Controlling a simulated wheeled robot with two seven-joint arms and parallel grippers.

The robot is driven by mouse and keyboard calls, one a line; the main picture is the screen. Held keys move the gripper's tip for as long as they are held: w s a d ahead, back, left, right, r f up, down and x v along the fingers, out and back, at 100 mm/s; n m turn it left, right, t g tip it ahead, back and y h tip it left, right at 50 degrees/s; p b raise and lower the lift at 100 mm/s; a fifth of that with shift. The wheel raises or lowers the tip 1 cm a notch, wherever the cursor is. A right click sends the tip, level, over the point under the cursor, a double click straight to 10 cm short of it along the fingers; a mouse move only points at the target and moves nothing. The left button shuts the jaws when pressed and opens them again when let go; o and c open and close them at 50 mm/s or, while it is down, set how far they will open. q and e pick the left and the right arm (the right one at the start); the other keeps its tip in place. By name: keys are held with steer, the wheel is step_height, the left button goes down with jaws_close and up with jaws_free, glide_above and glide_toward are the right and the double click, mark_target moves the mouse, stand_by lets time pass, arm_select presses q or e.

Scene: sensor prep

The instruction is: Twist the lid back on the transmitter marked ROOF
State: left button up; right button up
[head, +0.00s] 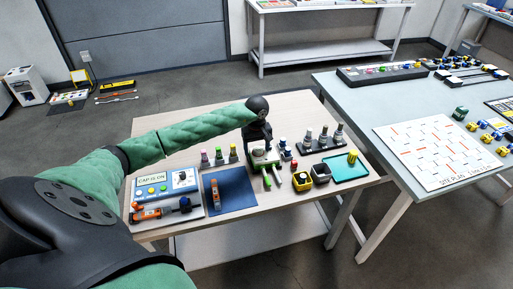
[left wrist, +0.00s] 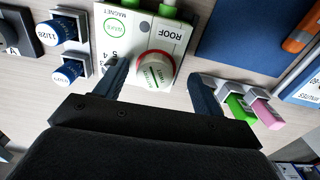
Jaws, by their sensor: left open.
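The transmitter marked ROOF (left wrist: 180,30) is a white box with printed labels and a green ring. In the head view the white box (head: 262,157) stands on the wooden table below my left gripper. A round red-and-white part with green lettering (left wrist: 155,71) sits at the edge of the box; I cannot tell whether it is the lid or how it is seated. My left gripper (left wrist: 162,76) is open, its fingers on either side of this round part, the left finger nearer. In the head view the gripper (head: 258,135) points down and hides part of the box. My right gripper is not in view.
Blue-capped vials (left wrist: 62,30) stand on one side of the box, and green (left wrist: 240,108) and pink (left wrist: 267,113) ones on the other. A blue mat (head: 238,190), yellow containers (head: 301,183), a teal tray (head: 340,173) and a dark rack (head: 322,146) surround it.

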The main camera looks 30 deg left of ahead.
arm_select(q)
steer(key=shift+w+d+r, duration=0.1)
steer(key=shift+r, duration=0.45)
stand_by(0.5)
steer(key=shift+r, duration=0.1)
steer(key=shift+r, duration=2.9)
